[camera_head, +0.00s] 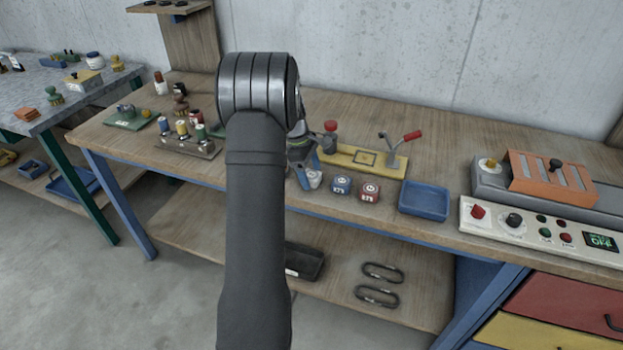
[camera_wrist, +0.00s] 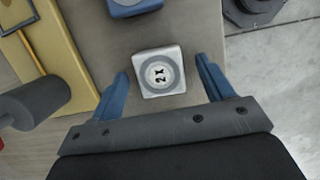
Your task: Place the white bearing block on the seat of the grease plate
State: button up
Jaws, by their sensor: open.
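The white bearing block (camera_wrist: 159,72) has a grey ring and a "2X" mark on top and sits on the wooden bench. It also shows in the head view (camera_head: 314,179), partly hidden by my gripper. My gripper (camera_wrist: 164,74) is open, with one blue finger on each side of the block and visible gaps between. The yellow grease plate (camera_head: 393,172) lies behind and to the right in the head view; its square-marked seat (camera_head: 365,158) looks empty. Part of the plate shows at the left of the wrist view (camera_wrist: 76,82).
A blue block (camera_head: 342,186) stands close beside the white one, then a red block (camera_head: 370,191). A blue tray (camera_head: 424,201) is farther right. A red-handled lever (camera_head: 404,138) and a red-knobbed post (camera_head: 329,134) rise at the grease plate's ends.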

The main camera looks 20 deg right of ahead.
jog(key=shift+r, duration=0.1)
jog(key=c, duration=1.3)
jog(key=shift+c, duration=0.2)
